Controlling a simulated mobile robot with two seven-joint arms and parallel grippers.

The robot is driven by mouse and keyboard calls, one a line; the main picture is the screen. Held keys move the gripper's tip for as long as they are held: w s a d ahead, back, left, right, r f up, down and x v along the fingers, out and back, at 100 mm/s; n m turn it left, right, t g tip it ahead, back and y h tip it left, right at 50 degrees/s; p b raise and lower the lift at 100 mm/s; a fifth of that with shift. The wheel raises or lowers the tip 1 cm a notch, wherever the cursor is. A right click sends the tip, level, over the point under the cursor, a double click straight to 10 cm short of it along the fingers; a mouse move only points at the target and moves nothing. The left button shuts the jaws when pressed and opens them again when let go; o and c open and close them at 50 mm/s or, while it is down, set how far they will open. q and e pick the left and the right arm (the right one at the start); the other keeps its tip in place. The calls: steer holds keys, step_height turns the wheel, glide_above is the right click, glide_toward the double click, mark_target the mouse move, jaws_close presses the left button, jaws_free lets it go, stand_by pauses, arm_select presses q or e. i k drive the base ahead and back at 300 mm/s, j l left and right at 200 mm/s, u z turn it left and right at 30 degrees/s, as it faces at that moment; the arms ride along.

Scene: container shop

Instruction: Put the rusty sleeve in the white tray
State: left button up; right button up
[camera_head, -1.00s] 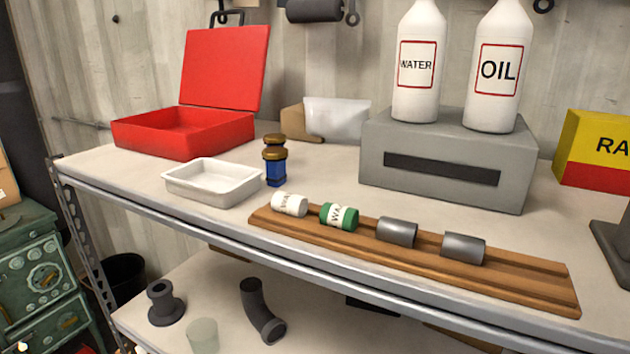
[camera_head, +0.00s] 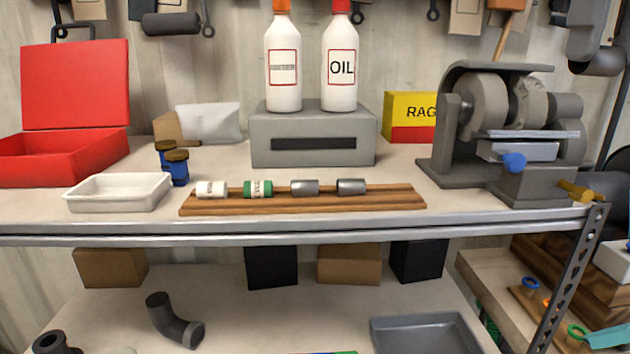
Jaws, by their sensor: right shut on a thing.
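The white tray (camera_head: 118,203) stands empty on the bench, left of a wooden rack (camera_head: 330,206). On the rack lie a white labelled sleeve (camera_head: 211,190), a green labelled sleeve (camera_head: 258,188) and two grey metal sleeves (camera_head: 304,187) (camera_head: 351,187). None of them looks clearly rusty. My right gripper (camera_head: 574,42) seems to be at the upper right edge, partly cut off and far from the tray. It is shut on a dark cylinder (camera_head: 599,63); I cannot tell whether this is the rusty sleeve. My left gripper is out of view.
Behind are a red toolbox (camera_head: 75,85), blue jars (camera_head: 176,170), and a grey box (camera_head: 312,137) bearing two bottles (camera_head: 283,70) (camera_head: 340,65). A grinding machine (camera_head: 500,120) stands at the right. The bench between rack and machine is clear.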

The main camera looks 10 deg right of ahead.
mark_target(122, 200)
steer(key=k+j, duration=0.1)
steer(key=j, duration=0.3)
steer(key=j+z, duration=0.1)
steer(key=j, duration=0.25)
steer(key=j+z, duration=0.1)
steer(key=j, duration=1.5)
steer(key=i+j, duration=0.2)
steer(key=j, duration=0.2)
steer(key=i+j+z, duration=0.1)
steer(key=j, duration=0.25)
steer(key=i+j, duration=0.3)
steer(key=j, duration=0.1)
